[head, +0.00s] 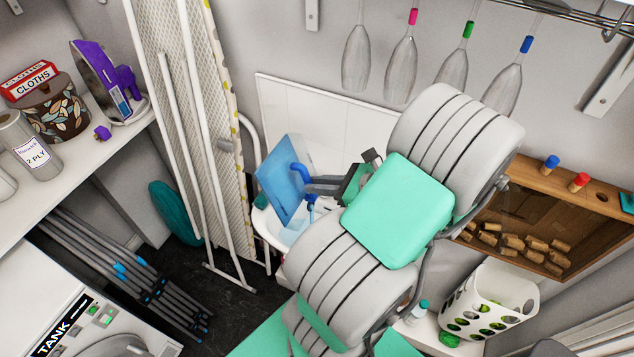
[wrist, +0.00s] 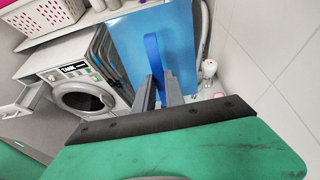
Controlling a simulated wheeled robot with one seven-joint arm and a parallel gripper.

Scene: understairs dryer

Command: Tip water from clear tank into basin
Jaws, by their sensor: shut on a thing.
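The clear tank (head: 280,188) is a see-through blue box with a blue handle (head: 301,174). It hangs tilted above the white basin (head: 268,228), which is partly hidden by the tank and my arm. My gripper (head: 312,184) is shut on the handle at the tank's right side. In the wrist view the tank's broad blue face (wrist: 180,40) fills the upper middle, and my gripper's fingers (wrist: 158,92) close on the handle strap. I cannot make out any stream of water or how much water is inside.
The dryer (head: 90,325), labelled TANK, stands at the lower left. An ironing board (head: 205,120) leans left of the basin. A shelf with a purple iron (head: 105,80) is at left. A wooden rack (head: 540,225) and a white holed holder (head: 495,300) are right of my arm.

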